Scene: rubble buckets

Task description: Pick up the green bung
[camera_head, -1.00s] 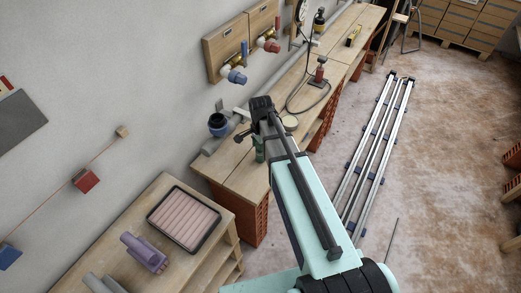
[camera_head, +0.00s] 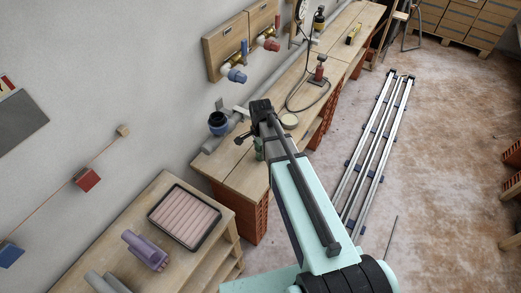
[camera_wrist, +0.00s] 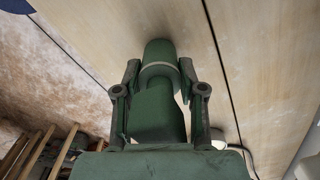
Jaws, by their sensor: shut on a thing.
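The green bung (camera_wrist: 160,52) shows in the wrist view as a dark green rounded piece with a pale band, over the wooden bench top. My gripper (camera_wrist: 160,68) has a finger on each side of it and is shut on it. Its lower part runs back toward the palm, and the fingers cover parts of its sides. I cannot tell whether it touches the bench. In the head view a small green part (camera_head: 259,149) shows beside my arm above the bench (camera_head: 238,180); I cannot tell whether it is bung or gripper.
A pale round disc (camera_head: 289,120) and a red bottle jack (camera_head: 318,75) stand farther along. A ribbed tray (camera_head: 185,218) and a purple fitting (camera_head: 145,250) are on the nearer table.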

